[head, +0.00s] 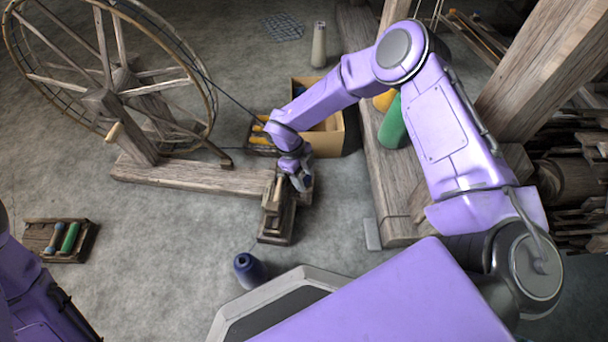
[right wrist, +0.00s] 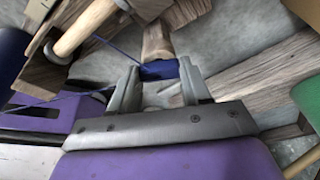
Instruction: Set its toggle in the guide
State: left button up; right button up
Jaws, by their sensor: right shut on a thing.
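My right gripper (head: 298,180) is over the small wooden stand (head: 276,228) beside the wheel's base beam. In the right wrist view, my right gripper (right wrist: 158,88) is shut on a pale wooden toggle (right wrist: 158,40) with a dark blue band (right wrist: 160,70) between the fingertips. Blue yarn (right wrist: 118,48) runs from the band toward the upper left. Which part of the stand is the guide, and whether the toggle touches it, I cannot tell. My left arm (head: 35,295) shows at the lower left; its gripper is out of view.
A large spoked wheel (head: 110,75) stands at the left on a wooden beam (head: 200,176). A cardboard box (head: 338,144) is behind my right gripper. A blue cone (head: 249,270) stands in front. A small tray (head: 88,247) holds bobbins. Loom timber (head: 400,225) bounds the right.

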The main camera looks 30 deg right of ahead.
jog(key=o, duration=1.1)
pick_arm(q)
jog(key=shift+w+d+r+n+t+p, duration=0.15)
jog(key=shift+d+r+n+p, duration=0.3)
jog(key=shift+r+p, duration=0.35)
jog(key=shift+w+d+r+n+t+p, duration=0.2)
jog(key=shift+d+r+n+p, duration=0.15)
jog(key=shift+d+r+p, duration=0.45)
jog(key=shift+w+d+r+n+t+p, duration=0.15)
jog(key=shift+d+r+n+p, duration=0.2)
jog(key=shift+r+p, duration=0.5)
pick_arm(e)
jog(key=shift+v, duration=5.25)
pick_arm(q)
jog(key=shift+s+f, duration=0.1)
jog(key=shift+f, duration=0.1)
